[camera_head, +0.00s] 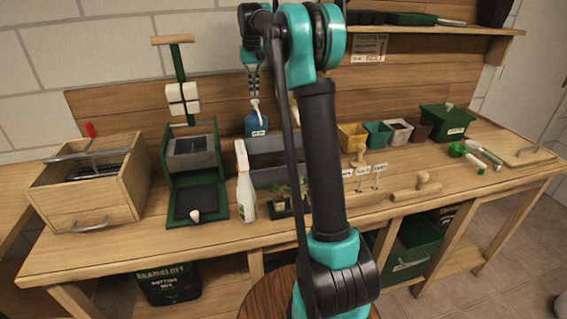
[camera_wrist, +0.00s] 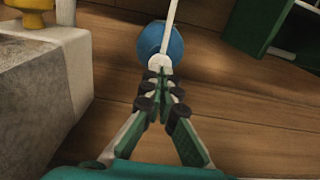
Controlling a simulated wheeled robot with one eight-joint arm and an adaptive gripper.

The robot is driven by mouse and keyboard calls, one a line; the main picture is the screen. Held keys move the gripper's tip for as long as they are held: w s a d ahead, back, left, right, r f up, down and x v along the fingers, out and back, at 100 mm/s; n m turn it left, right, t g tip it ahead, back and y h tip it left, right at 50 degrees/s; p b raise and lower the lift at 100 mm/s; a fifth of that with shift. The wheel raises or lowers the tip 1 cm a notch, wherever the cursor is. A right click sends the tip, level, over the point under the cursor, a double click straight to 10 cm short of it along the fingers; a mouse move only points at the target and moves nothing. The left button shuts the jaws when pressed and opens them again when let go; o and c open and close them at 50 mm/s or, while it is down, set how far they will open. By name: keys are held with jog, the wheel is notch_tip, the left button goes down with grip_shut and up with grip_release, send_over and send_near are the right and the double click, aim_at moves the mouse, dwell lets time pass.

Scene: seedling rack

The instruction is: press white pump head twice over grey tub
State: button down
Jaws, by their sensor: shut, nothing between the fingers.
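The blue pump bottle (camera_head: 256,124) stands upright at the back of the bench, behind the grey tub (camera_head: 262,147). Its white pump head (camera_head: 255,104) is on top. My gripper (camera_head: 254,92) is shut and empty, pointing down just above the pump head. In the wrist view, the shut fingertips (camera_wrist: 160,73) lie over the near edge of the white pump head (camera_wrist: 160,62); I cannot tell whether they touch it. The blue bottle (camera_wrist: 150,40) shows beneath, and a white spout runs toward the top edge. My arm hides part of the tub in the head view.
A white spray bottle (camera_head: 243,182) stands left of the tub. A green press (camera_head: 171,215) and a wooden box (camera_head: 122,197) are farther left. Small coloured pots (camera_head: 377,134) stand to the right.

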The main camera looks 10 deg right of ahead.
dwell(0.4)
notch_tip(320, 180, up, 6)
dwell(0.6)
